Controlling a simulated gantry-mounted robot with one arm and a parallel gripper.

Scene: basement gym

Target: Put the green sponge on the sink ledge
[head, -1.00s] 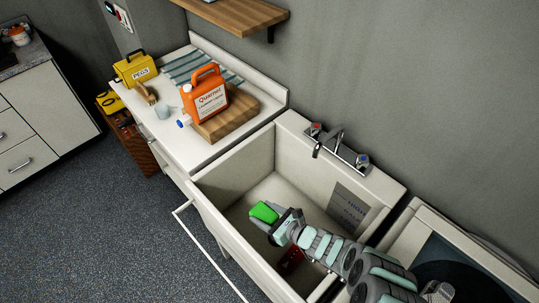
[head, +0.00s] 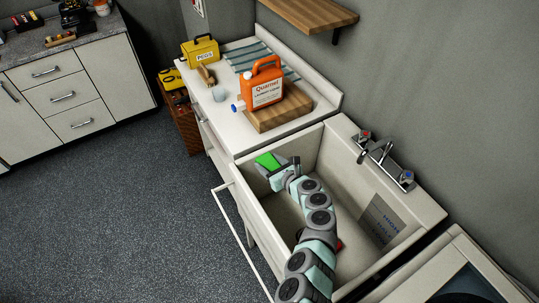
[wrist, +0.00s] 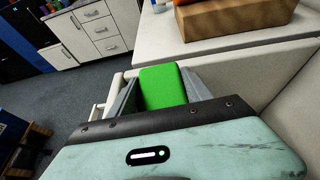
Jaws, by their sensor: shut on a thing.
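The green sponge (head: 268,161) is between the fingers of my gripper (head: 275,168), which is shut on it. In the head view they are at the sink's left end, near its front corner and close to rim height. In the wrist view the sponge (wrist: 162,87) stands out between both grey fingers, with part of the sink rim (wrist: 235,66) beyond. I cannot tell if the sponge touches the rim. The white sink (head: 250,212) has a broad back ledge (head: 425,205) carrying the tap (head: 380,152). My arm hides part of the basin.
The counter left of the sink holds an orange laundry jug (head: 266,88), a wooden block (head: 290,112), a white cup (head: 219,94), a brush (head: 206,75) and a yellow peg box (head: 200,50). A rail (head: 240,245) runs along the sink's front. A wooden shelf (head: 309,14) hangs above.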

